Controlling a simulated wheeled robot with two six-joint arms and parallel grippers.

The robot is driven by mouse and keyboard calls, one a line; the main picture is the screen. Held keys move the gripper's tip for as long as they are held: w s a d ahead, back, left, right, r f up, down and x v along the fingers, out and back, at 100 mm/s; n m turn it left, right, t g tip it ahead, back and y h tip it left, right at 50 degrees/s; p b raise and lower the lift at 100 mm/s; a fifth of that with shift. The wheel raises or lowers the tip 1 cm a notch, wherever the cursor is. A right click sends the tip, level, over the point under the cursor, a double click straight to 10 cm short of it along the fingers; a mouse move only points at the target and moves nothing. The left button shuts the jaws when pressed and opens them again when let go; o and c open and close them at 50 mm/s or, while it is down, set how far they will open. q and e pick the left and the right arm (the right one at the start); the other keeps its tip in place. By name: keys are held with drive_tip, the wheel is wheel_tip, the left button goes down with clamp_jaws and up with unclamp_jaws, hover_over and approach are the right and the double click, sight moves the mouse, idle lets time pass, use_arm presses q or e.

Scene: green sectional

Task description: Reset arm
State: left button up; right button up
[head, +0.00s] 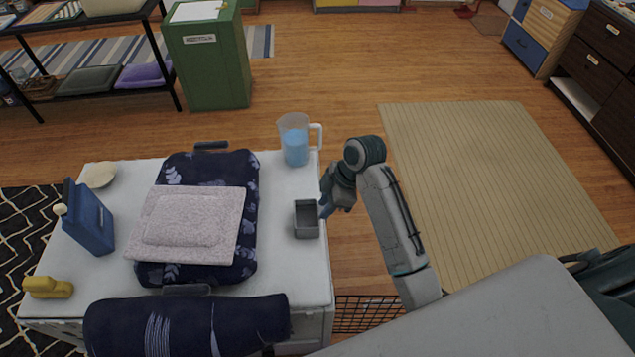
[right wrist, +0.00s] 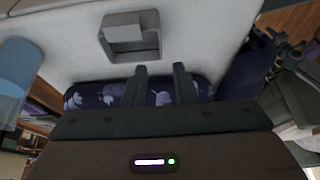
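My right arm comes in from the lower right in the head view, bent at the elbow. Its gripper (head: 327,206) is over the right edge of the white cabinet top (head: 287,265), close beside a small grey open box (head: 306,219). In the right wrist view the two dark fingers (right wrist: 160,70) stand apart with nothing between them. The grey box (right wrist: 131,48) lies beyond the fingertips, and they look apart from it. My left gripper is in neither view.
A jug of blue liquid (head: 295,142) stands at the cabinet's back right corner. A navy patterned pad (head: 172,270) carries a pinkish folded cloth (head: 188,224). A blue container (head: 88,218) and yellow object (head: 47,287) stand left. Open floor with a mat (head: 490,180) lies right.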

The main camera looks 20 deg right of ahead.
drive_tip(key=s+d+m+t+h, duration=0.1)
drive_tip(key=s+d+m+h, duration=0.25)
drive_tip(key=s+m, duration=0.65)
drive_tip(key=s+d+m+t+h, duration=0.15)
drive_tip(key=s+d+m, duration=0.25)
drive_tip(key=s, duration=1.1)
wheel_tip(320, 180, down, 29)
drive_tip(key=d+g, duration=0.1)
drive_tip(key=d, duration=0.1)
drive_tip(key=s+d+f+g, duration=0.1)
drive_tip(key=s+f, duration=1.7)
drive_tip(key=f, duration=0.3)
drive_tip(key=shift+d, duration=0.3)
